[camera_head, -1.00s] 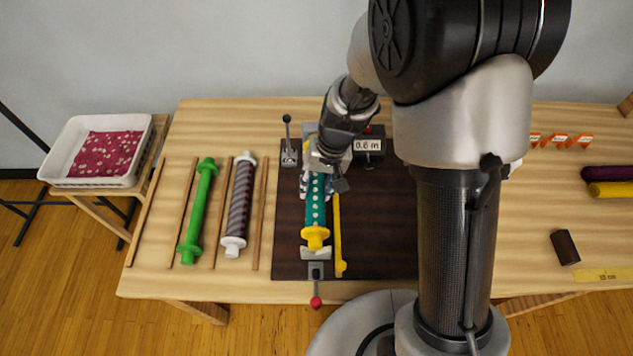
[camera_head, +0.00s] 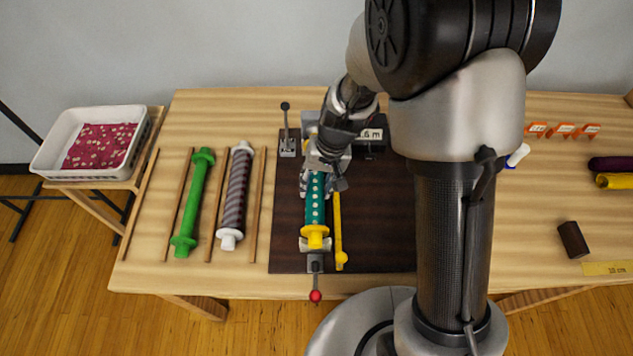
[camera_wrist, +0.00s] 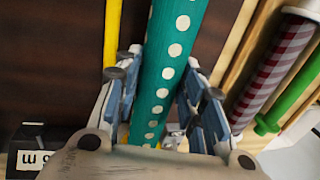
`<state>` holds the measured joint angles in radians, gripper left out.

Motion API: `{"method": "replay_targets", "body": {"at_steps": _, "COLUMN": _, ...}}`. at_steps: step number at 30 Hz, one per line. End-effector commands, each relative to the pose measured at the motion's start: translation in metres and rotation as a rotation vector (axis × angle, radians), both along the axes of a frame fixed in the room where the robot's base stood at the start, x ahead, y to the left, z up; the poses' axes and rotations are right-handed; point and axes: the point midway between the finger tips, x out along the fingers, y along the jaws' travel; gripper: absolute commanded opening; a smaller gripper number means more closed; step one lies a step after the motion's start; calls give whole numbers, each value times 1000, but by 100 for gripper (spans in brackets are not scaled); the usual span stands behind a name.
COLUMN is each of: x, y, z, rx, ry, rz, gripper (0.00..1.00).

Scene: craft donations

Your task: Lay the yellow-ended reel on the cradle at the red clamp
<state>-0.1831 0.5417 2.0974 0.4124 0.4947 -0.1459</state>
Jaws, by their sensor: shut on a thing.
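The yellow-ended reel, a teal roll with white dots (camera_head: 315,208), lies lengthwise over the dark board (camera_head: 380,225). Its near yellow end (camera_head: 314,236) is at the cradle (camera_head: 313,246) by the red clamp (camera_head: 316,295); whether it rests fully on it I cannot tell. My gripper (camera_head: 322,180) is shut on the roll near its far part. In the wrist view the dotted roll (camera_wrist: 165,70) runs between the two blue-padded fingers (camera_wrist: 158,105). The far end of the reel is hidden by my gripper and arm.
A yellow bar (camera_head: 338,225) lies just right of the reel. A green reel (camera_head: 193,205) and a striped white-ended reel (camera_head: 236,195) lie between wooden strips at left. A black-knobbed clamp (camera_head: 287,140) stands at the board's far left.

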Motion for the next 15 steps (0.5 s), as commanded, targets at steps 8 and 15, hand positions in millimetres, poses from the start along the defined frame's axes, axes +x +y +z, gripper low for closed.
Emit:
{"method": "replay_targets", "body": {"at_steps": 8, "x": 0, "y": 0, "z": 0, "rx": 0, "ry": 0, "rz": 0, "gripper": 53}}
{"method": "replay_targets", "body": {"at_steps": 15, "x": 0, "y": 0, "z": 0, "rx": 0, "ry": 0, "rz": 0, "gripper": 60}}
